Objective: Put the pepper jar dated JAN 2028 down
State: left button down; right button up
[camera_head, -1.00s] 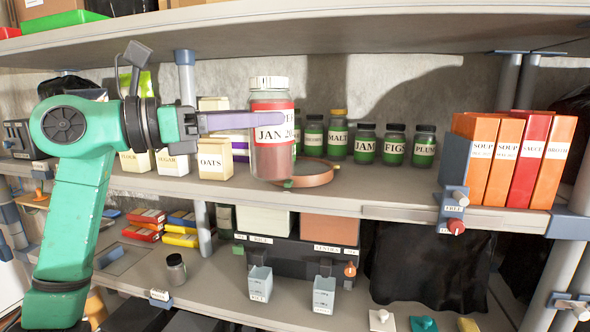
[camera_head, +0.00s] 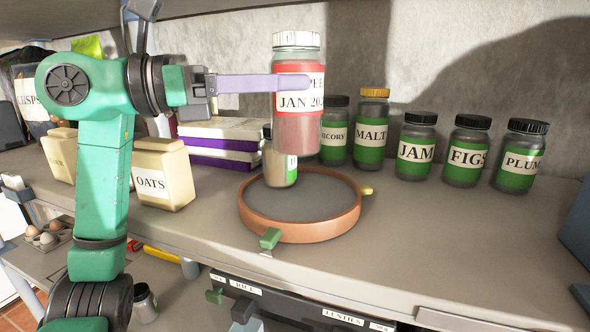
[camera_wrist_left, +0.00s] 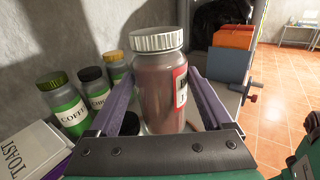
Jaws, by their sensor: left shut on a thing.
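The pepper jar (camera_head: 299,125) has a white lid, a red label reading JAN 202 in part, and reddish-brown contents. My left gripper (camera_head: 265,88) is shut on it and holds it upright, in the head view above the round turntable (camera_head: 300,231) with its copper-coloured rim. The purple finger crosses the label and hides part of it. In the left wrist view the jar (camera_wrist_left: 160,90) stands between both fingers (camera_wrist_left: 165,100). A green-labelled jar (camera_head: 279,166) shows partly behind it, near the turntable's back edge. My right gripper is not in view.
Jars labelled MALT (camera_head: 371,130), JAM (camera_head: 416,150), FIGS (camera_head: 466,152) and PLUM (camera_head: 519,157) line the back of the shelf (camera_head: 420,240). The OATS box (camera_head: 163,175) and stacked books (camera_head: 222,140) stand left.

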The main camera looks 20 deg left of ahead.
aim_at(277, 145)
pick_arm(q)
jog(key=s+f, duration=0.3)
jog(key=shift+s+a+f, duration=0.15)
jog(key=shift+s+f, duration=0.2)
jog(key=shift+s, duration=0.05)
jog(key=f, duration=0.1)
jog(key=w+f, duration=0.1)
jog(key=f, duration=0.1)
jog(key=shift+w, duration=0.15)
jog(key=shift+w+f, duration=0.35)
jog(key=shift+f, duration=0.1)
jog(key=shift+s, duration=0.15)
jog(key=shift+s+f, duration=0.1)
jog(key=shift+s, duration=0.2)
grip_release()
jog(key=shift+w, duration=0.15)
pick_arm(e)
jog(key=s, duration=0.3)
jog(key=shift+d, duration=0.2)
